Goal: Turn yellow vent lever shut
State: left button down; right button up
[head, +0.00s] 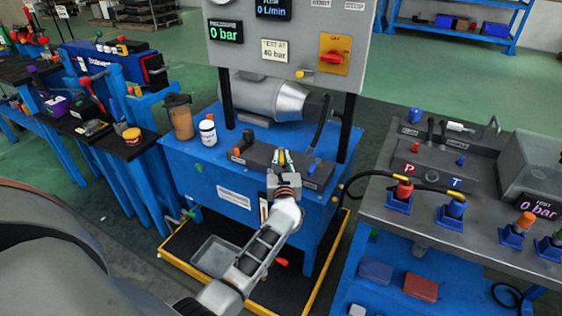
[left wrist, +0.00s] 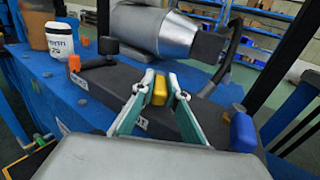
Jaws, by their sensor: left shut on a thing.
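The yellow vent lever (left wrist: 159,88) stands on a dark grey manifold block (left wrist: 202,118) in the left wrist view. My left gripper (left wrist: 157,92) has one finger on each side of it and is shut on it. In the head view my left gripper (head: 284,163) reaches down to the same block (head: 262,156) on the blue bench, with a bit of yellow showing at its fingertips. The lever's base is hidden by the fingers. My right gripper is not in view.
On the block, an orange lever (left wrist: 82,64) sits left and a blue lever (left wrist: 243,132) right of the yellow one. A silver motor (left wrist: 152,32) lies behind. A white bottle (head: 208,131) stands left. A black hose (head: 321,124) rises behind the block's right end.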

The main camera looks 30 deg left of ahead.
pick_arm(q)
jog(key=shift+w+d+f+n+g+y+b, duration=0.15)
jog(key=shift+d+f+n+g+y+b, duration=0.1)
jog(key=shift+n+g+y+b, duration=0.3)
jog(key=shift+y, duration=0.25)
jog(key=shift+r+g, duration=0.1)
jog(key=shift+g, duration=0.15)
jog(key=shift+w+r+n, duration=0.1)
jog(key=shift+n, duration=0.15)
jog(key=c, duration=2)
grip_release()
jog(key=shift+d, duration=0.1)
jog(key=shift+v, duration=3.75)
